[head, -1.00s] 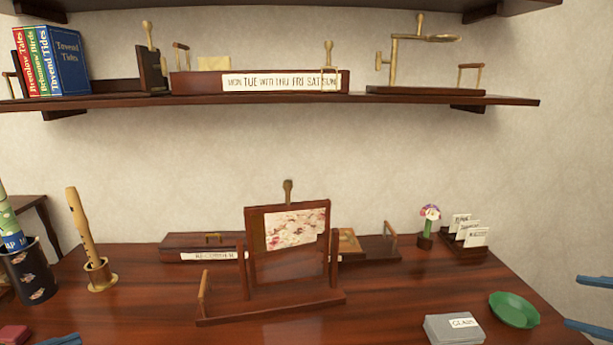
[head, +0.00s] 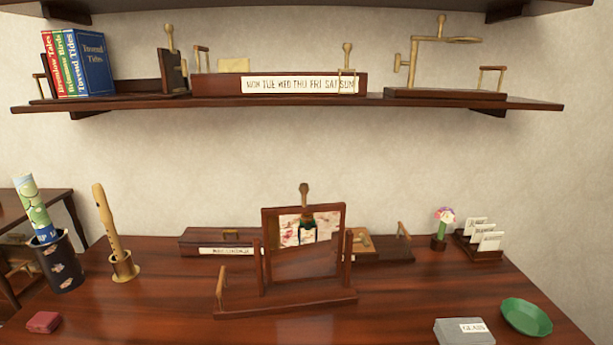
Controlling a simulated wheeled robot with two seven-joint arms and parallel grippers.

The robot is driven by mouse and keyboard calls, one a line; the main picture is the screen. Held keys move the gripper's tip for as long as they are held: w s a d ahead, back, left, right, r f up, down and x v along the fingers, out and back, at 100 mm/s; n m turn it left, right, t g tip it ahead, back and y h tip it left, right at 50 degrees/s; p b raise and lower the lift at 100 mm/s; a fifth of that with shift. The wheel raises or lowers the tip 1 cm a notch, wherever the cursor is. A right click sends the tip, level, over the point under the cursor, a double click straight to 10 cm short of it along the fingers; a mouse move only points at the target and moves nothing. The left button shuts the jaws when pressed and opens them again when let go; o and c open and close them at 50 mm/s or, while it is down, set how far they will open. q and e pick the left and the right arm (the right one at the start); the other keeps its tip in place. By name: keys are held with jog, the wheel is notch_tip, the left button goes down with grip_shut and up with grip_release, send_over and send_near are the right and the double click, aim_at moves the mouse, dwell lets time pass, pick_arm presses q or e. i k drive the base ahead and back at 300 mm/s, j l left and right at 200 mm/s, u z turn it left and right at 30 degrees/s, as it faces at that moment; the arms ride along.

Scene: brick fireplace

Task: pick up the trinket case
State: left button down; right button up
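No object in view carries a readable trinket case label, so I cannot tell for certain which one it is. A small dark red closed box (head: 43,321) lies on the desk (head: 170,310) at the front left. A grey box (head: 463,332) with a white label sits at the front right, partly cut off by the bottom edge. Neither of my grippers shows in the head view now, and nothing touches either box.
A framed panel on a wooden stand (head: 290,303) fills the middle. A recorder (head: 107,225) and a dark cup (head: 57,268) stand left. A green bowl (head: 526,316), a card holder (head: 479,252) and a small flower (head: 443,226) are right. A shelf (head: 290,101) hangs above.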

aim_at(44, 322)
jog(key=u, duration=1.65)
